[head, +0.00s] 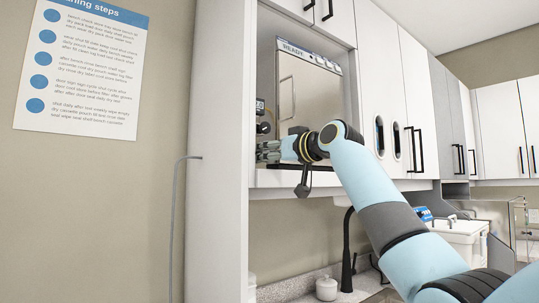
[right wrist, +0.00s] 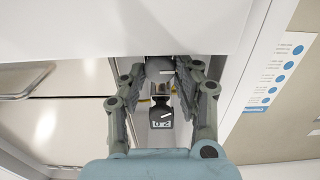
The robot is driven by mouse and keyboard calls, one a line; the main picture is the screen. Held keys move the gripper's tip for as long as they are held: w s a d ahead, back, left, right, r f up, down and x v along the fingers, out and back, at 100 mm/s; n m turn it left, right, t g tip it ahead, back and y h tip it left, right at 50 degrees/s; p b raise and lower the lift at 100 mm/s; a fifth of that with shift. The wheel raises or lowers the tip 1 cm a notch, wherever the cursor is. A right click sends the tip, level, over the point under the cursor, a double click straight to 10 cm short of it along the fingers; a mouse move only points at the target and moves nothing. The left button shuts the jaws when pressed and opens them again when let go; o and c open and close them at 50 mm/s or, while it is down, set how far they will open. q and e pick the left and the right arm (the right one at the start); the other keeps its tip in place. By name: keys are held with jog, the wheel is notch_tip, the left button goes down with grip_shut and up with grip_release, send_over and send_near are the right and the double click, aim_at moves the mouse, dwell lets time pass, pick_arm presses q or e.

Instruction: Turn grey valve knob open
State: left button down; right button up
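In the right wrist view, a round grey knob (right wrist: 160,69) with a pale line on it sits between the fingertips of my right gripper (right wrist: 160,72). The fingers are spread on either side of the knob, with a narrow gap showing; contact is not clear. In the head view my right gripper (head: 267,152) is at the left edge of the autoclave front, pointing left, and hides the grey knob there. My left gripper is not in view.
The autoclave (head: 305,92) stands in a cabinet bay, with a side panel (head: 220,150) left of the gripper. A poster (head: 82,65) hangs on the wall. A counter with a sink (head: 462,238) lies below right.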

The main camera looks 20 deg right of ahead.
jog(key=shift+o, duration=0.7)
jog(key=v, duration=1.2)
